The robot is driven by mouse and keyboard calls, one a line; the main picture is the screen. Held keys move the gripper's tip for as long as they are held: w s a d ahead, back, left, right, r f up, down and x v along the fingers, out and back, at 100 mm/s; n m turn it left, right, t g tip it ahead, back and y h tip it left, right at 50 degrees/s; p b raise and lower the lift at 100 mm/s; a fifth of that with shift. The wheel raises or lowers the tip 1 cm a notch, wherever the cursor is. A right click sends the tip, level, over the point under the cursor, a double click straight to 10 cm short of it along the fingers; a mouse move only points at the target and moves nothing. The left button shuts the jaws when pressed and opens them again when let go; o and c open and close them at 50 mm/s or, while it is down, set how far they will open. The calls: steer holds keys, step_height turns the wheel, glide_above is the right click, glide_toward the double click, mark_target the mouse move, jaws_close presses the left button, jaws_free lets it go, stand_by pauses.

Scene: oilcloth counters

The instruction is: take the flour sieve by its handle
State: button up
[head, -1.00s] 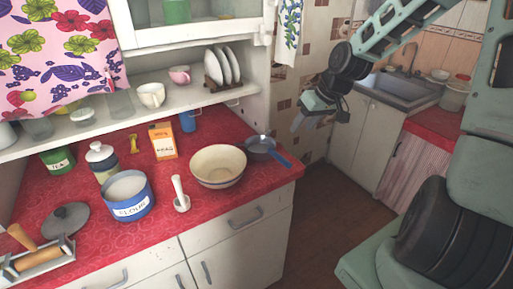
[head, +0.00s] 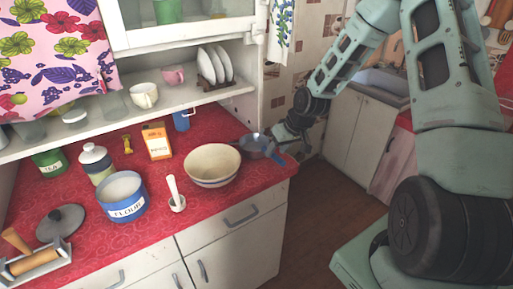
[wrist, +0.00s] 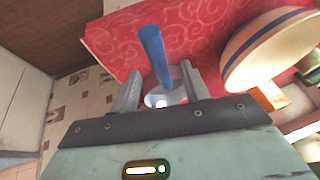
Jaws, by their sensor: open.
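The flour sieve (head: 253,146) sits at the right end of the red counter, its blue handle pointing toward the front right edge. My gripper (head: 282,148) is at the handle, partly covering it in the head view. In the wrist view, the open gripper (wrist: 161,72) has one finger on each side of the blue handle (wrist: 153,52). The sieve's bowl (wrist: 166,98) is partly hidden by the gripper body. I cannot tell how far the handle sits between the fingers in depth.
A cream bowl (head: 212,166) stands close left of the sieve. A shelf (head: 120,118) with cups and plates is above. The counter ends just right of the sieve.

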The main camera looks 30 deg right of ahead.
mark_target(274, 153)
steer(key=p+x, duration=0.1)
steer(key=x, duration=0.2)
steer(key=shift+w+a+f, duration=0.1)
steer(key=shift+w, duration=0.1)
steer(key=shift+w+f, duration=0.1)
steer(key=shift+f, duration=0.3)
steer(key=shift+f, duration=0.25)
jaws_close()
